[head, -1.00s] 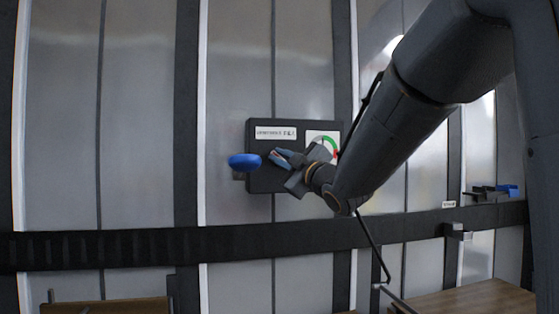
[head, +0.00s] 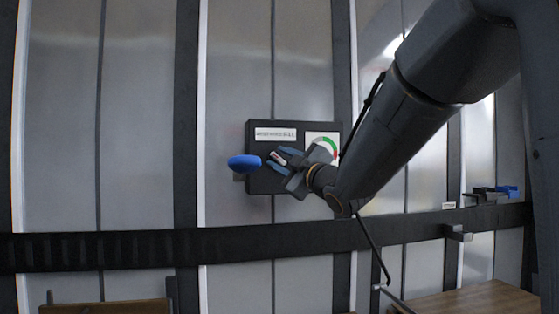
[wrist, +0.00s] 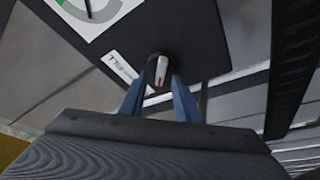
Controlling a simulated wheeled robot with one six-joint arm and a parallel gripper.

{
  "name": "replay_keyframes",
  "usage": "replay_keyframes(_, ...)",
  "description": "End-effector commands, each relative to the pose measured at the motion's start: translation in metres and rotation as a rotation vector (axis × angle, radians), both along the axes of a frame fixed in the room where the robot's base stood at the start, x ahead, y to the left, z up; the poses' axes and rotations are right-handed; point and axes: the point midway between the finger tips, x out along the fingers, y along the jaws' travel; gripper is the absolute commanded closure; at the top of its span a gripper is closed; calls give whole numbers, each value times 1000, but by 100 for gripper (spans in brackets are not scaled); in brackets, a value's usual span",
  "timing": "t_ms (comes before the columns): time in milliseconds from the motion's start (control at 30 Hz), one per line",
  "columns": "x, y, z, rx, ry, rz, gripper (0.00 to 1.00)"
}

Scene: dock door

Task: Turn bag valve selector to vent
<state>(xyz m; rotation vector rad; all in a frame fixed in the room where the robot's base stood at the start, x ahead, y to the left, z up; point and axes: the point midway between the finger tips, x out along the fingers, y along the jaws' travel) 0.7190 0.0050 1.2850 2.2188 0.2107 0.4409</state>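The selector (wrist: 158,70) is a small knob with a pale pointer and a red mark, set on a dark valve box (head: 262,185) on the wall. In the wrist view it lies between the tips of my two blue fingers, with a narrow gap seeming to show at the sides. My gripper (head: 281,160) is at the box front in the head view, fingers apart around the knob, which is mostly hidden there. The box also carries a white label (head: 275,134) and a gauge with green and red bands (head: 322,142). The label's words are too small to read.
A blue round handle (head: 244,162) sticks out at the box's left side. A dark rail (head: 120,248) runs across the wall below. Wooden surfaces (head: 470,300) stand low at right and left. A blue-and-black fitting (head: 490,193) sits on the rail at right.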

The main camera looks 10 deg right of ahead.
Motion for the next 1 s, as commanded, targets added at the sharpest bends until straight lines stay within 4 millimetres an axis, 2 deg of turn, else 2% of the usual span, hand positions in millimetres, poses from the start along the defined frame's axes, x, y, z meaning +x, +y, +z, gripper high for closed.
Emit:
replay_keyframes(300,-45,-15,-12,-1,-2,-3,70)
replay_keyframes(500,-65,-22,-17,-1,0,-2,70)
replay_keyframes(1000,-69,-22,-18,0,1,-2,70)
